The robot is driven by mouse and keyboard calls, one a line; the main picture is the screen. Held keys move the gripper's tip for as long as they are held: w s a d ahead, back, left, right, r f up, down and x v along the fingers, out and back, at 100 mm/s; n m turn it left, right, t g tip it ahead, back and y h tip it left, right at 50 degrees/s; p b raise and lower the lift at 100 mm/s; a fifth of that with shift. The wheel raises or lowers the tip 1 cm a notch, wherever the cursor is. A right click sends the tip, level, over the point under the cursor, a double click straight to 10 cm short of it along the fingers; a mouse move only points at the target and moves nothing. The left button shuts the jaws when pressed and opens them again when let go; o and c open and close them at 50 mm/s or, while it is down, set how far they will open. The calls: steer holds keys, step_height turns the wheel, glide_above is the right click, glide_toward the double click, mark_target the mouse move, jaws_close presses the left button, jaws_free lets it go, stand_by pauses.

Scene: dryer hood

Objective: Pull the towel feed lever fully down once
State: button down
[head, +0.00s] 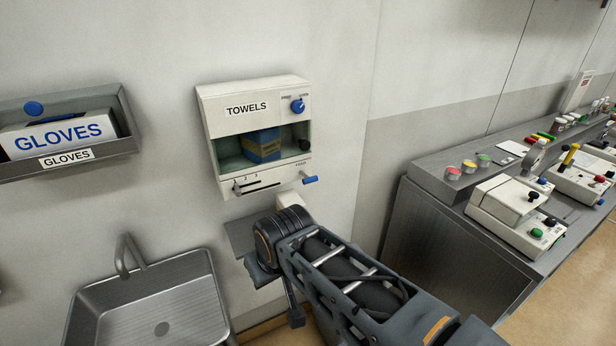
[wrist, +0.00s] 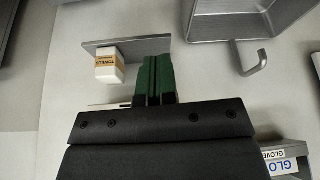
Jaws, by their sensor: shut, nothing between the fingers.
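The white dispenser marked TOWELS (head: 225,94) hangs on the wall in the head view. The blue-tipped lever (head: 310,180) sticks out at its lower right, under small lettering. A blue knob (head: 298,105) is at its upper right. My gripper (wrist: 154,62) shows in the wrist view with its green fingers together and nothing between them. In the head view my arm stands below the dispenser and hides the fingers. The lever is not clearly visible in the wrist view, so the gap between it and my fingers cannot be told.
A grey shelf (head: 239,236) below the dispenser bears a white pack with an orange label (wrist: 110,67), close to my fingers in the wrist view. The sink (head: 160,296) and gloves holder (head: 120,148) are left. A metal bench (head: 435,222) with devices stands right.

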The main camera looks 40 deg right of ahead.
mark_target(311, 180)
steer(key=w+d+r+n+b, duration=0.1)
steer(key=w+d+r+n, duration=0.2)
steer(key=d+r+n, duration=0.2)
steer(key=w+d+r+n+t+b, duration=0.1)
steer(key=w+d+r+n+b, duration=0.1)
steer(key=d+r+n, duration=0.3)
steer(key=w+d+r+n+t+h+b, duration=0.1)
steer(key=w+d+r+n, duration=0.4)
steer(key=d, duration=0.7)
steer(key=shift+n, duration=0.7)
steer(key=shift+w, duration=0.15)
steer(key=p+x, duration=0.2)
steer(key=x, duration=1.1)
steer(key=shift+w+f, duration=0.2)
steer(key=shift+f, duration=0.1)
